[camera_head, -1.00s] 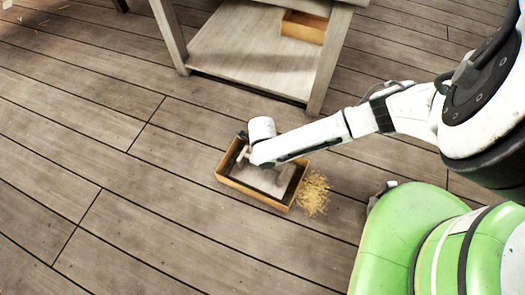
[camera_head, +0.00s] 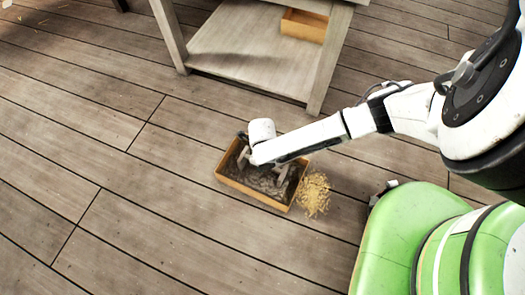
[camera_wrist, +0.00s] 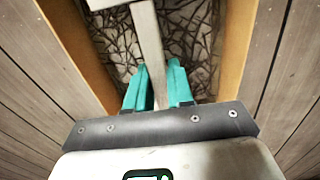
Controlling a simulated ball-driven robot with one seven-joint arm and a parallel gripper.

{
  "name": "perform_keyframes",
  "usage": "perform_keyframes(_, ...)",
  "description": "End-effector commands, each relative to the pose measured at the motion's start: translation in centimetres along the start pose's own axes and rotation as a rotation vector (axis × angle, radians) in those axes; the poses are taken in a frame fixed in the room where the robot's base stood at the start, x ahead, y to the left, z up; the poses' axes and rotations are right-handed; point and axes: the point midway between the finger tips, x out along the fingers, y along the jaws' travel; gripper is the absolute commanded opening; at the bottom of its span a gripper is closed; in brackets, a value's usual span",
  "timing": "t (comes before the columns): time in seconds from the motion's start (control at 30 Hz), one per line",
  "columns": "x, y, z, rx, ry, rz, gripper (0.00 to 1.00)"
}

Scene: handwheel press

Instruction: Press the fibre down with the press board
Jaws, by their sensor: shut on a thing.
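A shallow wooden box (camera_head: 250,195) stands on the floor in the head view; its walls also show in the wrist view (camera_wrist: 82,50). Dark, stringy fibre (camera_head: 262,181) fills it and shows around my fingers (camera_wrist: 200,45). My gripper (camera_wrist: 159,66) has teal fingers shut on the pale stem of the press board's handle (camera_wrist: 150,40), over the inside of the box. A pale crosspiece lies at the top of the wrist view. The board's flat face cannot be made out; fibre shows where it would lie. My arm hides part of the box.
A heap of yellow shavings (camera_head: 313,193) lies on the floor by the box's right end. A wooden table (camera_head: 255,50) with a low shelf stands behind, with an orange-brown tray (camera_head: 305,26) on the shelf. The plank floor to the left is clear.

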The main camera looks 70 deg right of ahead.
Motion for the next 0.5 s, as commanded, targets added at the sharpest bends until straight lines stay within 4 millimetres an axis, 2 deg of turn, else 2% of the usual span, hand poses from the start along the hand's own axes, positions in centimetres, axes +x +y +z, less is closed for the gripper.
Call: perform_keyframes(0.5, 0.77, 0.05, -0.06, -0.001, 0.002, 0.0, 0.0)
